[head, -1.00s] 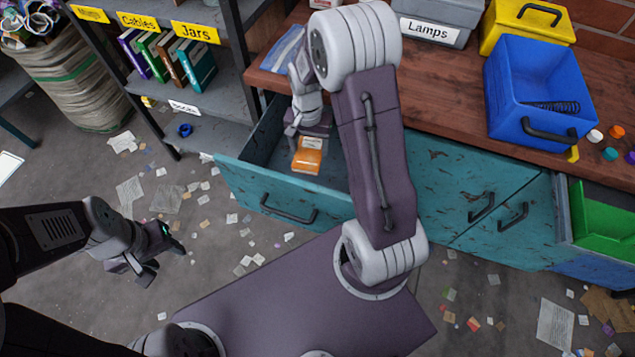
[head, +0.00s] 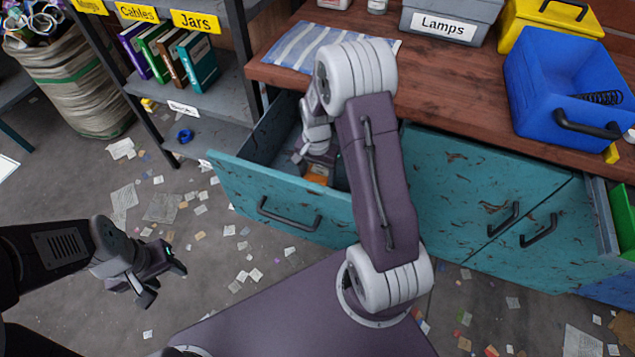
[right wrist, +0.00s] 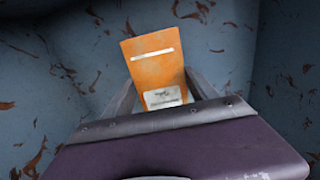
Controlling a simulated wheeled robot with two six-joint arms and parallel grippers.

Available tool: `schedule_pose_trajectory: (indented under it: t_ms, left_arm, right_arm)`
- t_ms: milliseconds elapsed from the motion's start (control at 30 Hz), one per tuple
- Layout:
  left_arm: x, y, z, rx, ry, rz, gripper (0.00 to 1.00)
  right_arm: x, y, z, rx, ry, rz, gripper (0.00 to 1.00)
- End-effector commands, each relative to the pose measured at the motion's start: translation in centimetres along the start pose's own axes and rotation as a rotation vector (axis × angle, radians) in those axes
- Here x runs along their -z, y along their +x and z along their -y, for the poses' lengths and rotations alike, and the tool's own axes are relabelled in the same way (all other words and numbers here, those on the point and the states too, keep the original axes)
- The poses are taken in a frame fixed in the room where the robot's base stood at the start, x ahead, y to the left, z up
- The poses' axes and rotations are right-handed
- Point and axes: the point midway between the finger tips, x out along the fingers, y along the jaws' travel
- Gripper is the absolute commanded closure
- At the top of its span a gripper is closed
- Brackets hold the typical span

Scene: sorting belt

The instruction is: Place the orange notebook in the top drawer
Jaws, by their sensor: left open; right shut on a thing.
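The orange notebook (head: 318,173) is inside the open teal top drawer (head: 236,192), mostly hidden by my right arm in the head view. In the right wrist view the notebook (right wrist: 153,58) sticks out beyond the gripper, with a white line and a pale label on its cover. My right gripper (head: 316,165) is shut on it, reaching down into the drawer. Drawer walls surround it in the wrist view; whether the notebook touches the bottom I cannot tell. My left gripper (head: 167,283) is open and empty above the floor at the left.
The wooden worktop (head: 440,95) holds a striped cloth (head: 300,48), a blue bin (head: 530,95) and a grey Lamps box (head: 440,40). A shelf with several books (head: 203,62) stands left of the drawer. Paper scraps litter the floor.

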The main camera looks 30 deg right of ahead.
Motion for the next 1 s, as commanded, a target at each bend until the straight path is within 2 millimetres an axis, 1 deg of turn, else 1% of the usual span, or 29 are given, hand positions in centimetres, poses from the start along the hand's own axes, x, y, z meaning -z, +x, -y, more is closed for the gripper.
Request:
schedule_pose_trajectory:
  t_ms: [33, 100, 133, 333, 467, 500, 567, 600, 867, 933, 1000]
  left_arm:
    - [-0.1, 1.3, 0.0, 0.0, 0.0, 0.0, 0.53]
    - [-0.2, 2.0, 0.0, 0.0, 0.0, 0.0, 0.53]
    - [-0.2, 2.1, 0.0, 0.0, 0.0, 0.0, 0.53]
    - [-0.2, 1.8, 0.0, 0.0, 0.0, 0.0, 0.53]
    - [-0.2, 1.9, 0.0, 0.0, 0.0, 0.0, 0.53]
    - [-0.2, 1.9, 0.0, 0.0, 0.0, 0.0, 0.53]
    - [-0.2, 1.8, 0.0, 0.0, 0.0, 0.0, 0.53]
    - [-0.2, 1.8, 0.0, 0.0, 0.0, 0.0, 0.53]
    - [-0.2, 1.8, 0.0, 0.0, 0.0, 0.0, 0.53]
    - [-0.2, 1.5, 0.0, 0.0, 0.0, 0.0, 0.53]
    - [-0.1, 0.6, 0.0, 0.0, 0.0, 0.0, 0.53]
  right_arm:
    - [-0.1, 1.8, -0.1, -0.003, 0.0, 0.004, 0.85]
    - [-0.1, 3.2, -0.1, -0.002, 0.0, 0.002, 0.85]
    - [-0.1, 3.5, -0.1, -0.002, 0.0, 0.002, 0.85]
    - [0.0, 3.3, 0.0, -0.001, 0.0, 0.001, 0.84]
    - [-0.1, 3.6, 0.0, -0.001, 0.0, 0.001, 0.85]
    - [0.0, 3.6, 0.0, -0.001, 0.0, 0.001, 0.31]
    - [0.0, 3.6, 0.0, -0.001, 0.0, 0.001, 0.14]
    - [0.0, 3.6, 0.0, -0.001, 0.0, 0.001, 0.12]
    - [0.0, 3.5, 0.0, -0.001, 0.0, 0.001, 0.12]
    - [0.0, 2.9, 0.0, 0.0, 0.0, 0.0, 0.12]
    - [0.0, 1.5, 0.0, 0.001, 0.0, -0.001, 0.12]
